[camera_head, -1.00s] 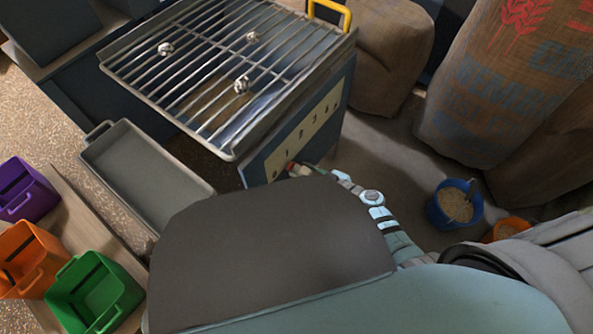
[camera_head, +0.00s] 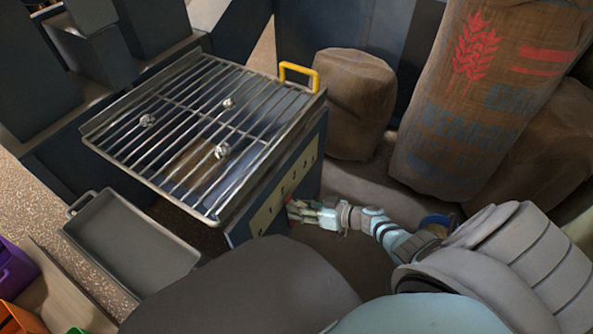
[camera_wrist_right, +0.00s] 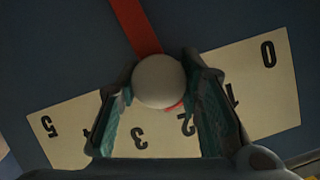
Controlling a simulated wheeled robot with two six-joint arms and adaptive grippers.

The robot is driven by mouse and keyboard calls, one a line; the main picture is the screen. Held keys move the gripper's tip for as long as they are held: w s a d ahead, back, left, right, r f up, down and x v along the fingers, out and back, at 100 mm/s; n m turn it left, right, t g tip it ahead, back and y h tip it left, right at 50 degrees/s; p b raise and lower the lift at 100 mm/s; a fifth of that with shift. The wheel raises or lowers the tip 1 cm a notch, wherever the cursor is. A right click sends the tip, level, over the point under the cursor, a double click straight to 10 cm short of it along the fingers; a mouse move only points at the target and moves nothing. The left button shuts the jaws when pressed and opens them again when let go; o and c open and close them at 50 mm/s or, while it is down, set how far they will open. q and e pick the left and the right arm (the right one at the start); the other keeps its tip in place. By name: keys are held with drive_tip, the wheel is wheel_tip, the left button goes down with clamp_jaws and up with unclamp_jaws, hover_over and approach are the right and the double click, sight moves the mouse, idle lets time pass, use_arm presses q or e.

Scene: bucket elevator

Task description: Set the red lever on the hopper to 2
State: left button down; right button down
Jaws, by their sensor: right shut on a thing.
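The hopper (camera_head: 222,232) stands left of centre in the head view, with a pale number scale (camera_head: 270,208) on its side. My right gripper (camera_head: 298,210) is at that scale. In the right wrist view the red lever (camera_wrist_right: 134,24) comes down from the top to a round white knob (camera_wrist_right: 159,81). The right gripper (camera_wrist_right: 167,108) is shut on the knob, one finger on each side. The scale (camera_wrist_right: 267,96) appears upside down, from 0 on the right to 5 on the left. A red tip below the knob lies close to the 2. My left gripper is not in view.
A wire grate with several small metallic balls covers the hopper top, with a yellow handle (camera_head: 300,68) at its back. A grey tray (camera_head: 130,245) lies left of the hopper. Sacks (camera_head: 355,105) stand behind and right. A blue bucket (camera_head: 437,221) is partly hidden by my right arm.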

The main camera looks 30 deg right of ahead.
drive_tip(key=shift+w+a+r, duration=0.1)
drive_tip(key=shift+w+r, duration=0.05)
drive_tip(key=c, duration=1.1)
unclamp_jaws()
drive_tip(key=shift+s+d, duration=0.2)
drive_tip(key=shift+s, duration=0.1)
drive_tip(key=v, duration=1.1)
drive_tip(key=shift+r, duration=0.15)
drive_tip(key=shift+s, duration=0.1)
